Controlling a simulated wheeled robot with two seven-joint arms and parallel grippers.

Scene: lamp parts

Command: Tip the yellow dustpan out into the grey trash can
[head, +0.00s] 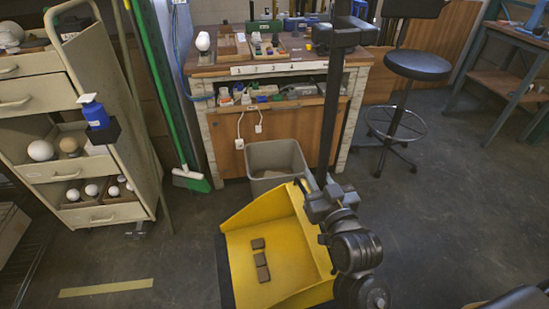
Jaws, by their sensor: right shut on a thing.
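The yellow dustpan (240,246) is in the lower middle of the head view, its open tray facing up toward me. Several small dark brown pieces (261,262) lie in it. My right gripper (318,192) is at the dustpan's right rear edge, shut on the dustpan near its dark upright handle (330,110); the exact contact is hard to see. The grey trash can (262,156) stands just behind the dustpan, by the workbench. The dustpan's back edge overlaps its lower front in the picture. My left gripper is not in view.
A cluttered workbench (290,68) stands behind the can. A cream cart (100,165) with white balls and a blue bottle (95,112) is at left. A green broom (185,150) leans between them. A black stool (418,66) is at right.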

